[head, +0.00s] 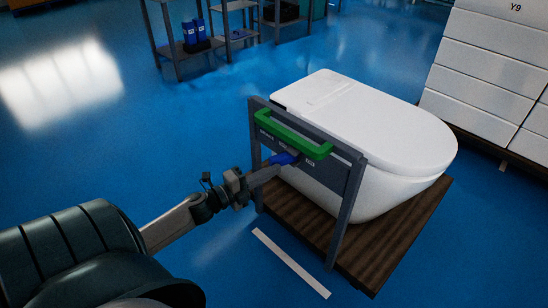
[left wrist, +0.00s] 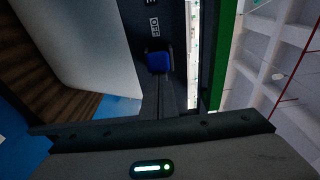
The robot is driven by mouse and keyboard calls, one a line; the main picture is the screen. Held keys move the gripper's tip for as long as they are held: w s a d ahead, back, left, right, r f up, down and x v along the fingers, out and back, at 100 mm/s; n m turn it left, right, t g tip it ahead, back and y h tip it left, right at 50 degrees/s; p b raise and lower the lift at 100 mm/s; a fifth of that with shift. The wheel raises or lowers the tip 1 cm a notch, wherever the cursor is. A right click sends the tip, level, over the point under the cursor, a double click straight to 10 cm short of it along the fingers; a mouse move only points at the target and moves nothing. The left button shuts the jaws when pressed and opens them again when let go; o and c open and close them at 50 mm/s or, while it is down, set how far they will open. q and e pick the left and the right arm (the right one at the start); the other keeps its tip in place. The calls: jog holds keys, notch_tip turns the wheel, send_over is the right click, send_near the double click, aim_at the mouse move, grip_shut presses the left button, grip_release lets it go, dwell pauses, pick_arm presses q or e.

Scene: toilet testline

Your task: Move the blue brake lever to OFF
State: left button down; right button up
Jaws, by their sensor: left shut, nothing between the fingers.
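The blue brake lever (head: 284,158) sits on the dark grey panel of a frame under a green handle (head: 293,135). In the left wrist view the lever (left wrist: 159,62) is a small blue block just beyond my fingertips, with small white marks above it. My left gripper (head: 274,170) is shut and empty, its tips at the lever; whether they touch it I cannot tell. In the left wrist view its fingers (left wrist: 160,92) lie close together. The lever's exact setting is too small to read. My right gripper is not in view.
A white toilet (head: 375,130) stands on a brown wooden pallet (head: 385,245) behind the frame. White stacked boxes (head: 490,65) stand at the right. A grey shelf (head: 185,45) with blue items is at the back. Blue floor is open at the left; a white strip (head: 290,262) lies in front.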

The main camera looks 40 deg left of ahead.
pick_arm(q)
jog(key=shift+w+a+r+m+g+h+b, duration=0.1)
jog(key=shift+w+a+m+g+h+b, duration=0.1)
jog(key=shift+a+m+h, duration=0.4)
jog(key=shift+w+a+r+m+g+h+b, duration=0.15)
jog(key=shift+a+h, duration=0.25)
jog(key=shift+a, duration=0.45)
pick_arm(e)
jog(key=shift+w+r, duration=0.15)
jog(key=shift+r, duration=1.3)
